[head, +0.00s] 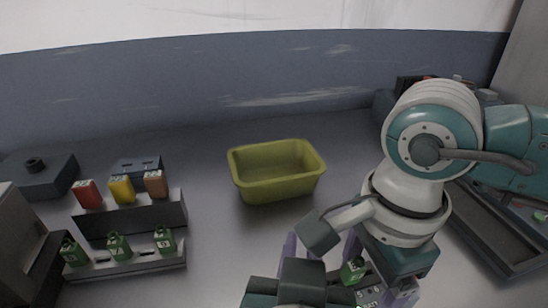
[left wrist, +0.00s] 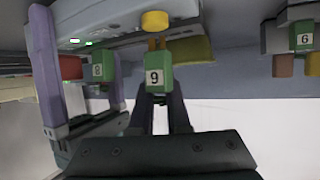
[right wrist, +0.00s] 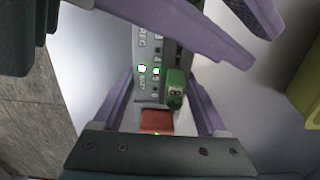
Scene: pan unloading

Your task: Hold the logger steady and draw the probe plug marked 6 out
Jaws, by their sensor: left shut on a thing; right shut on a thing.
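The logger (right wrist: 147,45) is a grey box with printed digits and lit green lights. My right gripper (right wrist: 158,100) is shut on its end, fingers along both sides, a red block (right wrist: 157,120) between them. In the left wrist view, which looks upside down, my left gripper (left wrist: 163,98) is shut on a green plug (left wrist: 158,75) whose label reads 9 there, so 6 upright. Gold prongs (left wrist: 157,44) show between this plug and a yellow round piece (left wrist: 155,20). Whether it is clear of its socket I cannot tell. Another green plug (left wrist: 98,70), apparently 8, sits on the logger.
A stepped rack (head: 130,262) at left holds several green plugs, with red, yellow and orange pieces above. An olive bin (head: 277,190) stands in the middle, with clear table around it. A dark tray (head: 492,235) lies at right, behind my right arm.

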